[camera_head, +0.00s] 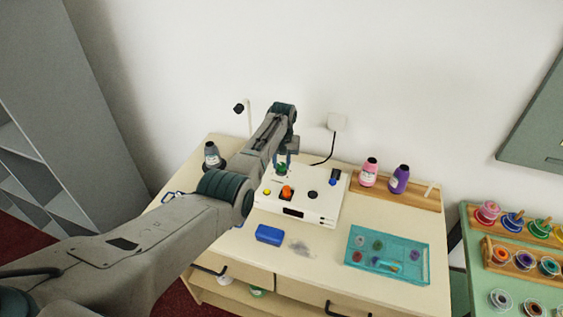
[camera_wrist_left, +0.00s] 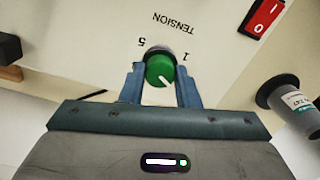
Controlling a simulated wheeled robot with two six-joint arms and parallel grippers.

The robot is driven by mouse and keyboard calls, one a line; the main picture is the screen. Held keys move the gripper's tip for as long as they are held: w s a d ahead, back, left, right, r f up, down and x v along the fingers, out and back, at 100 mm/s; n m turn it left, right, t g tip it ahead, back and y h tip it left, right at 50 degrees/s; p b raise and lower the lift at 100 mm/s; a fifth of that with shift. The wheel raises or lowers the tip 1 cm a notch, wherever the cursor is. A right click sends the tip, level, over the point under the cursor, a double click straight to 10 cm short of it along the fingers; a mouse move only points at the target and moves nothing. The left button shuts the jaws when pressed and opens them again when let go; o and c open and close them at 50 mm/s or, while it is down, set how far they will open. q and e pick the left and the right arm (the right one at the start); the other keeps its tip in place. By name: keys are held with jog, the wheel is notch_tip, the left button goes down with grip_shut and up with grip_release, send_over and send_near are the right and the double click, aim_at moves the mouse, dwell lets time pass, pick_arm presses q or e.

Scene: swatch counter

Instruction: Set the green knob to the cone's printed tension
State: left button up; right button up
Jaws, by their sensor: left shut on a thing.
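The green knob (camera_wrist_left: 160,68) sits on the white panel with "TENSION", "5" and "1" printed beside it, upside down in the left wrist view. Its white pointer line points down and slightly right there. My left gripper (camera_wrist_left: 160,84) is shut on the knob, a finger on each side. In the head view the green knob (camera_head: 282,169) shows under my left gripper (camera_head: 284,160), on the white box (camera_head: 323,208). A grey cone (camera_head: 212,155) stands left of the box; its label shows in the left wrist view (camera_wrist_left: 298,101) but is too small to read surely. My right gripper is not in view.
The box also carries an orange knob (camera_head: 286,192) and, in the left wrist view, a red switch (camera_wrist_left: 264,24). Pink (camera_head: 369,174) and purple (camera_head: 399,181) cones stand on a wooden rack. A blue block (camera_head: 269,234) and teal tray (camera_head: 421,237) lie in front.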

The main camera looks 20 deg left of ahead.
aim_at(282, 165)
pick_arm(q)
jog(key=shift+w+r, duration=0.1)
jog(key=shift+r, duration=0.05)
jog(key=o, duration=1)
jog(key=shift+c, duration=0.2)
notch_tip(282, 165, up, 11)
jog(key=b, duration=0.3)
jog(key=shift+f, duration=0.25)
